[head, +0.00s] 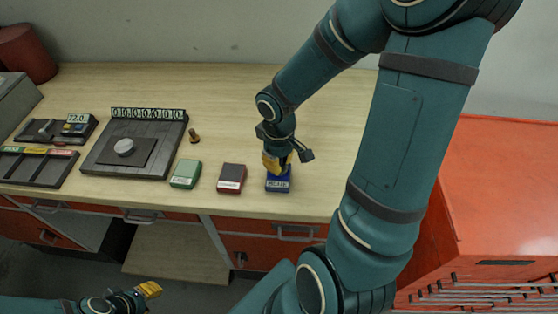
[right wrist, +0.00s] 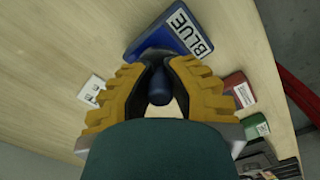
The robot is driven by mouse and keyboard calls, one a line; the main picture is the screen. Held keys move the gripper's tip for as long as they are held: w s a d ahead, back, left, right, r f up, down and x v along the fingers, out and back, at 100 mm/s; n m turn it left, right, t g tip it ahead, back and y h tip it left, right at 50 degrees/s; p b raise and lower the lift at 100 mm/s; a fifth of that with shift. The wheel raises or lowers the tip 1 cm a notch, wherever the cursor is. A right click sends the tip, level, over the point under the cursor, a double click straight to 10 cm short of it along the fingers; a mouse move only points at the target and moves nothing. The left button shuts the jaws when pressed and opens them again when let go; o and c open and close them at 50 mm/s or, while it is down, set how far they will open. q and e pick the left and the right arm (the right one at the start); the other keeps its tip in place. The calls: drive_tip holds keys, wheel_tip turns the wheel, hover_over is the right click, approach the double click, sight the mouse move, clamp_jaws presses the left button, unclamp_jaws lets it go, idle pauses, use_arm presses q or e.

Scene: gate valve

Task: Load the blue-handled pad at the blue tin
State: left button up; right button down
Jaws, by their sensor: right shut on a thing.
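The blue tin (head: 279,184) sits near the table's front edge, its label facing forward. In the right wrist view the blue tin (right wrist: 150,27) lies just beyond the fingers, with BLUE on its white label. My right gripper (head: 275,163) is directly above the tin. It is shut on a dark blue handle (right wrist: 159,88), which shows between the yellow fingers. The pad's face is hidden, so I cannot tell whether it touches the tin. My left gripper (head: 148,290) is low at the front, away from the table; its jaw opening is unclear.
A red tin (head: 231,178) and a green tin (head: 186,174) stand left of the blue one. Farther left are a dark plate (head: 100,156) with a round disc, a small brown peg (head: 194,136) and a compartment tray (head: 38,169). An orange cabinet (head: 505,180) stands right.

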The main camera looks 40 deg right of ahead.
drive_tip(key=shift+f+b, duration=0.55)
drive_tip(key=shift+b, duration=0.05)
idle(1.8)
drive_tip(key=shift+r+p, duration=2.9)
drive_tip(key=shift+r, duration=0.65)
